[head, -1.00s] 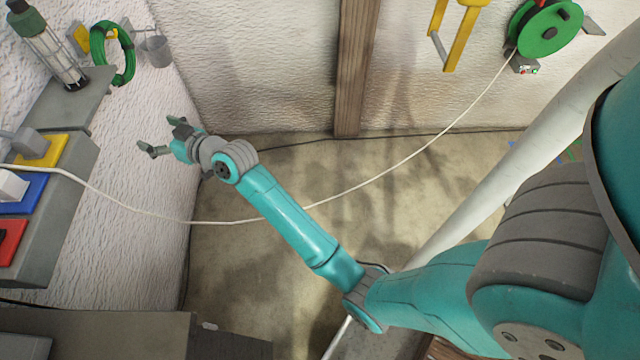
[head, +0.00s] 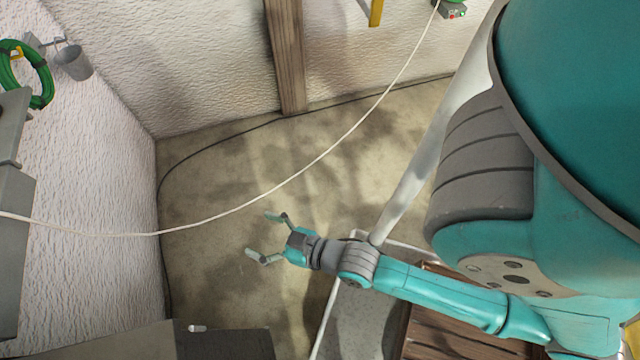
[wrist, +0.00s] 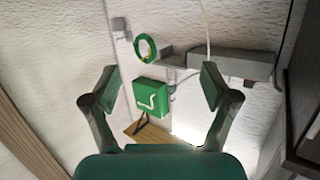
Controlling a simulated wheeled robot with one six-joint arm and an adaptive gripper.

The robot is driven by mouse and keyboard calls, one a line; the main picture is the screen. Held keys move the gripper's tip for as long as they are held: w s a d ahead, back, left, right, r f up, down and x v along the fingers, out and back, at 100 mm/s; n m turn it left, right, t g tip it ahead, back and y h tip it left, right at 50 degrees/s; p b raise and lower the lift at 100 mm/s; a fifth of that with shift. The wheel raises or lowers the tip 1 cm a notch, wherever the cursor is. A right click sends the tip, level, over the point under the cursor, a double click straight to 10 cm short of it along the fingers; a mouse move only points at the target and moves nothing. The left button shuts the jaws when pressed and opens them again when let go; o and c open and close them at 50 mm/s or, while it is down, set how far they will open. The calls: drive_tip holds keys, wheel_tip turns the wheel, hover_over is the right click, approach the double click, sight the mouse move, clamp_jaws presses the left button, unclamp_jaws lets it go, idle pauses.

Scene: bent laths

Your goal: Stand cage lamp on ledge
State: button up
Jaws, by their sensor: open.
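My gripper (head: 268,237) is open and empty above the floor in the head view. Its two spread fingers also frame the wrist view (wrist: 157,85). The cage lamp is not in the current head view, and I cannot make it out in the wrist view. A grey ledge (head: 10,125) is cut off at the left edge of the head view, well away from my gripper. A grey shelf-like plate, probably the same ledge, shows on the far wall in the wrist view (wrist: 180,60).
A white cable (head: 290,180) hangs across the room beyond my gripper. A green coil (head: 25,75) and grey bucket (head: 73,62) hang on the left wall. A green box (wrist: 152,97) shows between the fingers. A brown wooden surface (head: 450,320) is below my arm.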

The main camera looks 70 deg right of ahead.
drive_tip(key=s+r, duration=0.4)
drive_tip(key=s, duration=0.4)
drive_tip(key=s+r+n, duration=0.1)
drive_tip(key=s+r, duration=0.3)
drive_tip(key=s, duration=0.4)
drive_tip(key=shift+s+a+g, duration=0.3)
drive_tip(key=shift+a, duration=0.1)
